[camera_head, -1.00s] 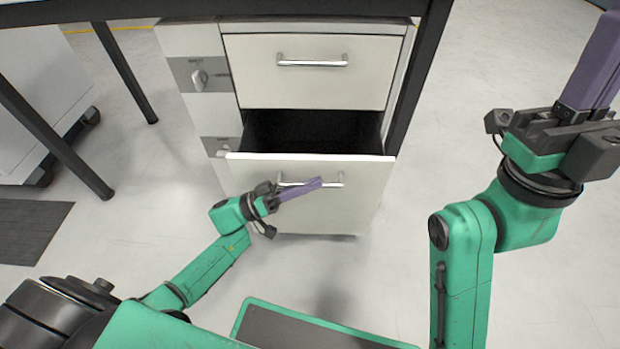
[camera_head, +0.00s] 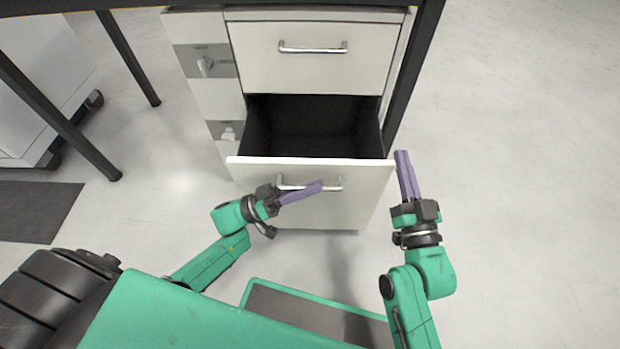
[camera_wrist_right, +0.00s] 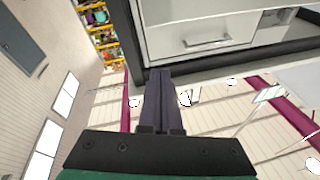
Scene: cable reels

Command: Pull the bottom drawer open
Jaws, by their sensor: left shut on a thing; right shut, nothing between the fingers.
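The bottom drawer (camera_head: 346,208) has a white front and stands partly pulled out, its dark empty-looking inside (camera_head: 310,125) showing above the front. Its metal handle (camera_head: 337,183) runs across the front. My left gripper (camera_head: 318,187) is shut on this handle, its purple fingers lying across the bar and hiding part of it. My right gripper (camera_head: 402,154) is shut and empty, just right of the drawer front's right edge, fingers pointing toward the cabinet. In the right wrist view its shut fingers (camera_wrist_right: 158,75) point at the cabinet's lower edge.
The top drawer (camera_head: 312,65) is closed. Black table legs (camera_head: 60,125) stand left and right of the cabinet. A dark mat (camera_head: 38,210) lies at far left. The floor on the right is clear.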

